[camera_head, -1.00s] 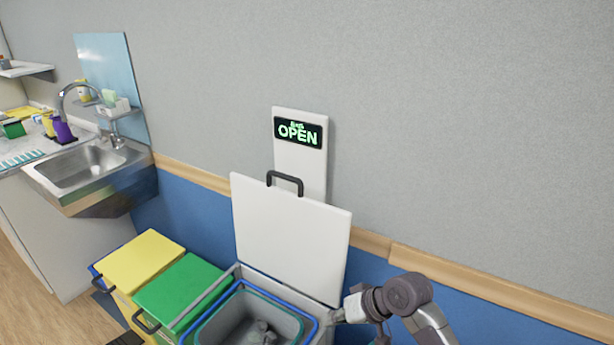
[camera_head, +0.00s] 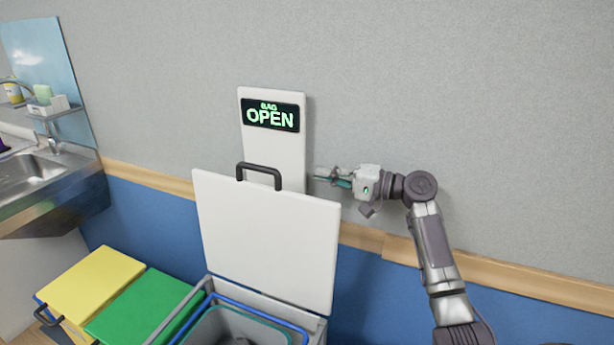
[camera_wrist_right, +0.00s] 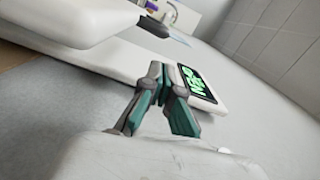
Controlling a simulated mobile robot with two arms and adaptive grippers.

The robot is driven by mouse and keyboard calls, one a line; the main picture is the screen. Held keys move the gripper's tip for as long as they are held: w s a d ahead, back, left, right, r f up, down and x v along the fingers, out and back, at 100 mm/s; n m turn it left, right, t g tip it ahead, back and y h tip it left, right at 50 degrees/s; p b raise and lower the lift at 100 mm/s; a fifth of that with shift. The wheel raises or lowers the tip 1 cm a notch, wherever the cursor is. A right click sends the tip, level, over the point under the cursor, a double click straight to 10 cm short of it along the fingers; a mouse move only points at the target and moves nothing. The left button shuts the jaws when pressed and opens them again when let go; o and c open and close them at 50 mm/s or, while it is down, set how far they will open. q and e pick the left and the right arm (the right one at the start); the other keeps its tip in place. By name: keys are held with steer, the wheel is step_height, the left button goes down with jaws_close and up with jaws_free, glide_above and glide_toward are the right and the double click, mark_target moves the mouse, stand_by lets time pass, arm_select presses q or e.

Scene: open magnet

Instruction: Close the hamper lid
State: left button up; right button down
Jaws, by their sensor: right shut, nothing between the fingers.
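The hamper (camera_head: 217,334) has its white lid (camera_head: 265,245) standing upright and open, leaning back towards the wall. A black handle (camera_head: 260,172) is on the lid's top edge. My right gripper (camera_head: 317,176) is shut and empty. It is near the wall, just right of the lid's upper right corner and apart from the handle. In the right wrist view the shut fingers (camera_wrist_right: 165,75) point towards the white sign panel, and a white slab that looks like the lid (camera_wrist_right: 60,22) is at upper left. My left gripper is not in view.
A white panel with a green "OPEN" sign (camera_head: 271,116) is on the wall behind the lid. Yellow (camera_head: 92,280) and green (camera_head: 142,307) bin lids are left of the hamper. A sink (camera_head: 30,172) is at far left.

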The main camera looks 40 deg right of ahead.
steer(key=p+x, duration=0.2)
steer(key=x, duration=0.6)
steer(key=shift+a+r, duration=0.1)
steer(key=shift+w+a, duration=0.2)
steer(key=shift+w, duration=0.1)
